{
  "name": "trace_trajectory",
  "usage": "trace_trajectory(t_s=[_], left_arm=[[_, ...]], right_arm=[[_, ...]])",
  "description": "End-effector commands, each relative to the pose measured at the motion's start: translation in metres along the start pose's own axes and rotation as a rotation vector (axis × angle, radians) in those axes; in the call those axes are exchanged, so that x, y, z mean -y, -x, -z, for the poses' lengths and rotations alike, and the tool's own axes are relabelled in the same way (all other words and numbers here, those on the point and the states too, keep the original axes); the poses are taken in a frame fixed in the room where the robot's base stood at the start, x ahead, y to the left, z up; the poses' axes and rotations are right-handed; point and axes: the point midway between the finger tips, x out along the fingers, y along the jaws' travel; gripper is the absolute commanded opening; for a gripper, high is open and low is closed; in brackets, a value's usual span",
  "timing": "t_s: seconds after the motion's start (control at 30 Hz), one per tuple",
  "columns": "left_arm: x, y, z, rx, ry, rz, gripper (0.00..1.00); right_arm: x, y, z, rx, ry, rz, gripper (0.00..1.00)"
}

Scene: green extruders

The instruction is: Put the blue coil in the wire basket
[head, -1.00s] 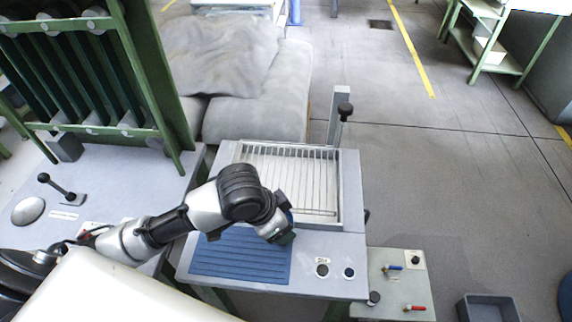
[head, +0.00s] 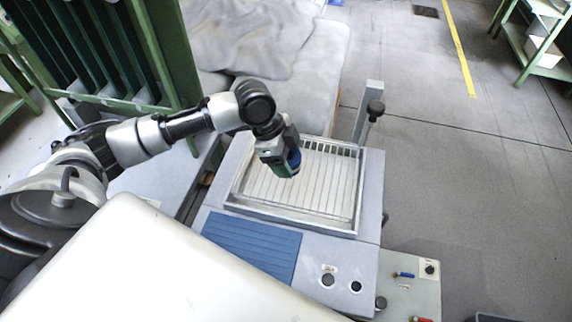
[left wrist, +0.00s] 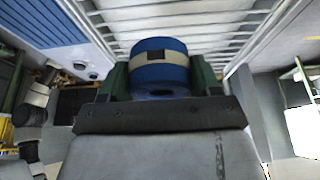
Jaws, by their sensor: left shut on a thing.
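My left gripper (head: 284,168) is shut on the blue coil (head: 295,158) and holds it above the wire basket (head: 290,224), over its left part. In the left wrist view the blue coil (left wrist: 160,66), with a pale band around its middle, sits between the green fingers, and the basket's wires (left wrist: 205,27) show behind it. The basket is a shallow, pale, wire-floored tray set in the grey bench. No other thing shows inside it. My right gripper does not show.
A blue ribbed mat (head: 250,247) lies on the bench in front of the basket. A post with a black knob (head: 375,108) stands at the basket's right back corner. A green rack (head: 160,60) stands at the left. A grey covered block (head: 300,85) is behind.

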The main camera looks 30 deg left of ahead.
Motion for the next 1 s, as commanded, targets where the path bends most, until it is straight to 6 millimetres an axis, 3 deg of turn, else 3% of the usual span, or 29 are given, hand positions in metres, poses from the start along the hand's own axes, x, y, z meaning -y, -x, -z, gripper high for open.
trace_trajectory(t_s=[0.17,0.47,0.83,0.87,1.0], left_arm=[[0.009,-0.005,-0.006,-0.002,0.0,0.0,0.37],[0.008,-0.039,-0.021,0.0,0.0,-0.001,0.37],[0.008,-0.044,-0.022,-0.001,-0.001,0.0,0.37],[0.008,-0.044,-0.022,-0.001,-0.001,0.001,0.68],[0.008,-0.043,-0.022,-0.001,-0.001,0.0,0.88]], right_arm=[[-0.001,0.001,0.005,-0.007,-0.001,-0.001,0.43],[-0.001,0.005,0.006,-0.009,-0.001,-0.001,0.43],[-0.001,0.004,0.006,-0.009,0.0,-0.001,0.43],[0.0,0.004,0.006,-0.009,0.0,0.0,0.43],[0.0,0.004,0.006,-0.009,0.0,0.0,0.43]])
